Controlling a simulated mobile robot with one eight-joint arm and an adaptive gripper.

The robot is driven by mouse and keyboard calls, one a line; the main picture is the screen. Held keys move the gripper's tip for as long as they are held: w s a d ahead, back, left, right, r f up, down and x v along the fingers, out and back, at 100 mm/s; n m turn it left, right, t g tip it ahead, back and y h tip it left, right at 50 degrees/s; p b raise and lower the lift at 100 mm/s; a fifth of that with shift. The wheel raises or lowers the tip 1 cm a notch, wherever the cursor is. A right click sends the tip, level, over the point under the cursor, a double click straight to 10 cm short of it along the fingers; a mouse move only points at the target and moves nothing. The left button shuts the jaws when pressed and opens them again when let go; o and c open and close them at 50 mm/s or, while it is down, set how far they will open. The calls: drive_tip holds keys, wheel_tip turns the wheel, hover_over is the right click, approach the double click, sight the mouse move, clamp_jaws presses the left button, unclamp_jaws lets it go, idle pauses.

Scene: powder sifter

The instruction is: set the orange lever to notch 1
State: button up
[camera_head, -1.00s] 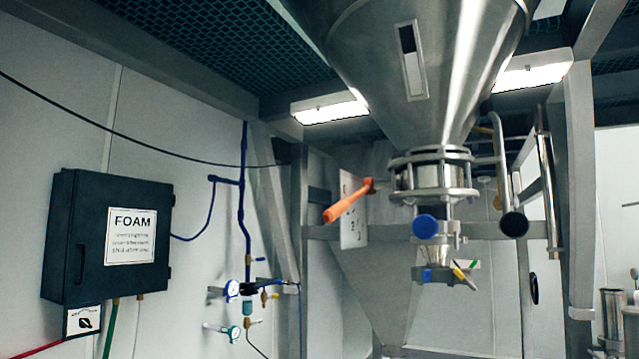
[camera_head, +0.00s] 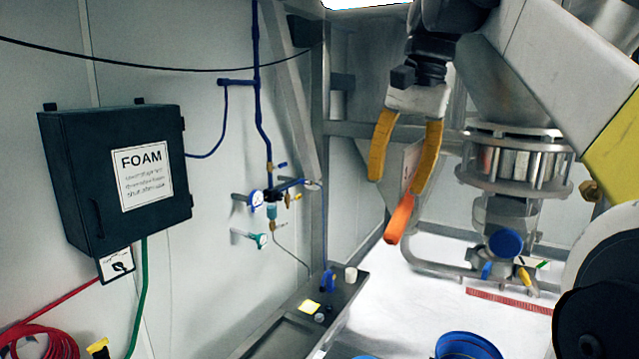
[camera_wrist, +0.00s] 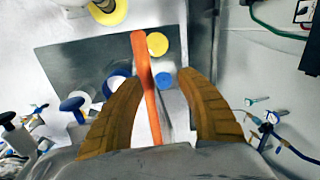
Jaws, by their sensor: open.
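The orange lever (camera_head: 399,220) slants down and to the left beside the sifter neck in the head view, its upper part partly hidden by a finger. The pale notch plate (camera_head: 411,160) is behind it, mostly covered, and its marks are not readable. My gripper (camera_head: 397,184) has yellow fingers spread apart, pointing down just above and around the lever. In the wrist view the lever (camera_wrist: 148,85) runs lengthwise between the two open fingers, nearer the left one, with gaps visible. I cannot tell which notch it is at.
The sifter neck with its ring of rods (camera_head: 515,160) and a blue knob (camera_head: 505,243) stands close to the right. A black FOAM box (camera_head: 115,180) and a gauge (camera_head: 256,198) are on the left wall. A dark bench (camera_head: 345,295) stands below. My arm covers the upper right.

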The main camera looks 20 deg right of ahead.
sight(403, 219)
drive_tip(key=shift+s+a+f, duration=0.1)
drive_tip(key=shift+s+f, duration=0.1)
drive_tip(key=shift+s, duration=0.05)
drive_tip(key=s+f, duration=0.1)
drive_tip(key=s, duration=0.4)
drive_tip(key=w+f, duration=0.2)
drive_tip(key=f, duration=0.1)
drive_tip(key=w+f, duration=0.1)
drive_tip(key=shift+w+a+f+p, duration=0.3)
drive_tip(key=shift+w+a, duration=0.05)
drive_tip(key=shift+a, duration=0.05)
drive_tip(key=shift+f, duration=0.2)
drive_tip(key=shift+s+r, duration=0.1)
drive_tip(key=shift+s, duration=0.8)
drive_tip(key=shift+w, duration=0.4)
drive_tip(key=c, duration=0.4)
drive_tip(key=shift+w, duration=0.25)
drive_tip(key=c, duration=0.6)
drive_tip(key=shift+s, duration=0.1)
